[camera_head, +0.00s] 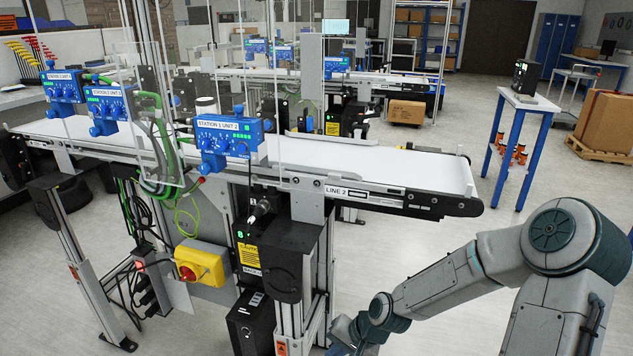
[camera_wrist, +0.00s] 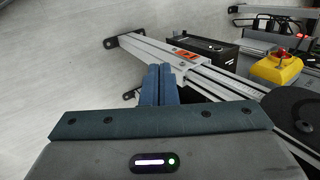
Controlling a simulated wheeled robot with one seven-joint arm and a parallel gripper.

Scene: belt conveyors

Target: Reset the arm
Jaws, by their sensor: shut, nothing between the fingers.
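My arm (camera_head: 440,285) reaches in from the lower right of the head view, bent down and to the left. Its far end is low, beside the conveyor's front legs, and the fingertips are not clear there. In the wrist view my gripper (camera_wrist: 160,85) shows two blue-grey fingers pressed together with nothing between them. The fingers point toward a grey metal conveyor leg (camera_wrist: 150,50); I cannot tell how far apart they are.
The LINE 2 conveyor (camera_head: 400,178) stands in front, with a yellow emergency-stop box (camera_head: 202,263) below it, also in the wrist view (camera_wrist: 277,68). A blue-legged table (camera_head: 525,105) and a cardboard box (camera_head: 606,118) stand at right. Floor right of the conveyor is clear.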

